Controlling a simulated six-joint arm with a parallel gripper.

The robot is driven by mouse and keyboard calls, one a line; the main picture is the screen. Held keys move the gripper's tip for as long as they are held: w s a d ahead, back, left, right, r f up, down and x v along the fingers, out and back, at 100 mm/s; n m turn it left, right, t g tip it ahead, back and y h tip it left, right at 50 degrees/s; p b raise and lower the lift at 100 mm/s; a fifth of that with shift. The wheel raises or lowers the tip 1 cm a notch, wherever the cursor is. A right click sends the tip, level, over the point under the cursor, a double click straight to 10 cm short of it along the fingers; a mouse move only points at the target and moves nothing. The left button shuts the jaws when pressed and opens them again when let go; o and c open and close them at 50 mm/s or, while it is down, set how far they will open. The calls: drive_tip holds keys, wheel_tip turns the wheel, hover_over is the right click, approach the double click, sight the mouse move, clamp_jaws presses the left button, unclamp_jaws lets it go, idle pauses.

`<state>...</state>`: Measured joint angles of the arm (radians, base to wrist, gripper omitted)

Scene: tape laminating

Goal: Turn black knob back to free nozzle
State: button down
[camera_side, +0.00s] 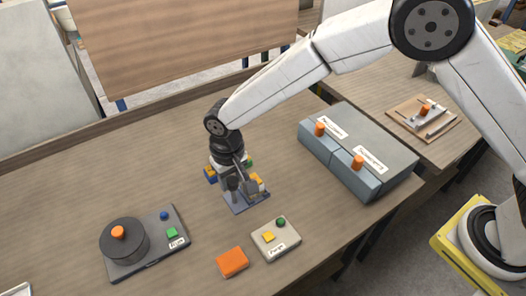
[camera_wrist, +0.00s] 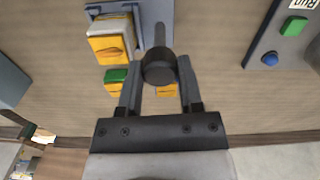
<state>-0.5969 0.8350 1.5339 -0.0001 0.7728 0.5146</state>
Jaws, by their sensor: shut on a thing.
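The black knob (camera_wrist: 159,69) shows in the wrist view as a dark round cylinder, with a thin grey rod (camera_wrist: 158,36) running up from it. My gripper (camera_wrist: 160,85) is shut on the knob, one finger on each side. In the side view, my gripper (camera_side: 240,182) points down over a small blue-grey plate (camera_side: 240,208) and mostly hides the knob. Yellow blocks stand close by, one large (camera_wrist: 111,42) on the plate in the wrist view. I cannot make out which part is the nozzle.
A round dark device with an orange top (camera_side: 118,232) stands front left. An orange block (camera_side: 232,262) and a button box (camera_side: 277,240) lie in front. A grey-blue cabinet with orange knobs (camera_side: 358,162) stands right.

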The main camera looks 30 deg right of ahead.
drive_tip(key=n, duration=0.5)
drive_tip(key=shift+n, duration=0.3)
drive_tip(key=n, duration=0.4)
drive_tip(key=shift+n, duration=0.3)
drive_tip(key=shift+c, duration=1.3)
unclamp_jaws()
drive_tip(key=shift+r, duration=0.15)
drive_tip(key=shift+r, duration=3.8)
